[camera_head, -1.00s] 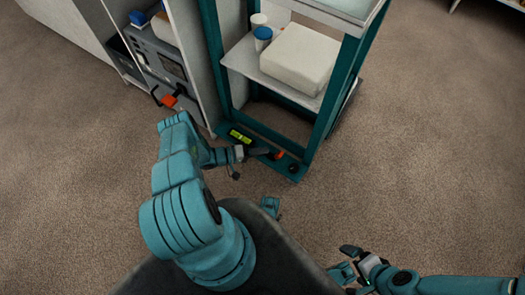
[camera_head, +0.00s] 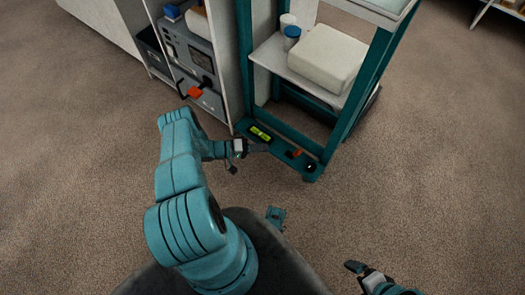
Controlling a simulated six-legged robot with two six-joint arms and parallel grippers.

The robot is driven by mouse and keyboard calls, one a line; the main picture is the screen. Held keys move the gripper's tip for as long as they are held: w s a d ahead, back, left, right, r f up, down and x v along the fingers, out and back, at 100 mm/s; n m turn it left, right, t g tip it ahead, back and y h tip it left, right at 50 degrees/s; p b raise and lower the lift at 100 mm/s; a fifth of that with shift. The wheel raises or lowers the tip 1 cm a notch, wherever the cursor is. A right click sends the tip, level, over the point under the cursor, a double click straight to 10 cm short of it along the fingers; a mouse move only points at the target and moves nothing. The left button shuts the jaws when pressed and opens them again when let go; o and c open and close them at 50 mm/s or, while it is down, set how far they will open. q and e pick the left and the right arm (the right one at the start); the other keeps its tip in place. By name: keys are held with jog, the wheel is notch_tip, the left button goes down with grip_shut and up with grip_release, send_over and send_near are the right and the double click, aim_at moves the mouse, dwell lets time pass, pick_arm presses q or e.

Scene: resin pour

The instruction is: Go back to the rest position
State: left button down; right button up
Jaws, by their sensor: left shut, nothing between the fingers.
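My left gripper (camera_head: 258,149) is at the end of my teal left arm, in front of the lower bar of the teal rack (camera_head: 369,78). It is shut with nothing between its fingers. Its tip shows beside the bar that bears a yellow-green level vial (camera_head: 260,134) and an orange part (camera_head: 294,154); I cannot tell the exact gap. My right gripper (camera_head: 356,268) shows only in part at the bottom right, dark and apart from everything; whether it is open or shut is unclear.
A grey cabinet with a unit bearing a red-orange switch (camera_head: 195,92) stands left of the rack. Carpet (camera_head: 440,170) is clear on the right.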

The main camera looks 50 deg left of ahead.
jog(key=shift+s, duration=0.3)
dwell(0.4)
